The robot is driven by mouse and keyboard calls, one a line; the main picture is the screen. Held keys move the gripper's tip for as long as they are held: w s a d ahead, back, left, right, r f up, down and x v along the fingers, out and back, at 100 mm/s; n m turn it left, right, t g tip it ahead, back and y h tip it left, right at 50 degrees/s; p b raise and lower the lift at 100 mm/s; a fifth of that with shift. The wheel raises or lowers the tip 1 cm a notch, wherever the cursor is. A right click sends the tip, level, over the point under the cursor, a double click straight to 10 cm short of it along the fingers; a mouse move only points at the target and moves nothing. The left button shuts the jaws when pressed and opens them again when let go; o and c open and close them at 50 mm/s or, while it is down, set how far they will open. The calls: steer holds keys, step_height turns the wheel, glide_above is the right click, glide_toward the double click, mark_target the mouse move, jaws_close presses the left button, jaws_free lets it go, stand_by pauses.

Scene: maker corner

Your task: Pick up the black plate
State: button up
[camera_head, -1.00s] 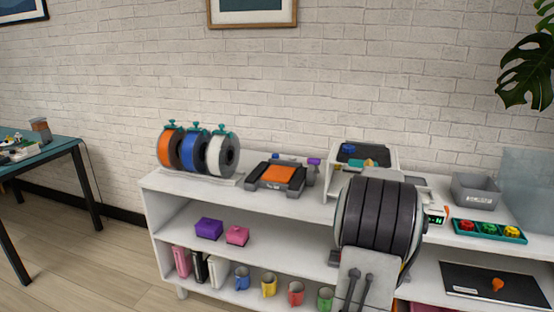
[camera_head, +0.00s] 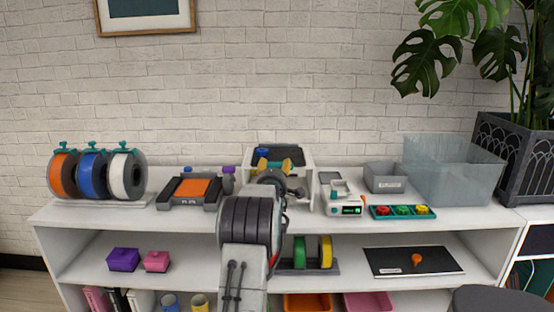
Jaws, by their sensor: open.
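A flat black plate (camera_head: 390,262) lies on the middle shelf at the right, with a small white label near its front edge. A small orange object (camera_head: 416,259) rests on it. My gripper (camera_head: 286,184) shows only in part, as dark grey pieces beyond my raised arm in the centre. It is open, and its fingertips are hard to make out. It is above and to the left of the plate, well apart from it.
The white shelf unit's top (camera_head: 340,218) holds spools, a small printer, a grey bin (camera_head: 384,178), a clear tub (camera_head: 452,170) and a tray of coloured pieces (camera_head: 402,212). Green and yellow spools (camera_head: 325,252) stand left of the plate. A dark rounded object (camera_head: 490,299) is at bottom right.

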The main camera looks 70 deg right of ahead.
steer(key=shift+p+x, duration=0.45)
steer(key=shift+x, duration=1.75)
steer(key=shift+c, duration=0.5)
steer(key=shift+r, duration=0.1)
jaws_close()
steer(key=shift+r, duration=0.1)
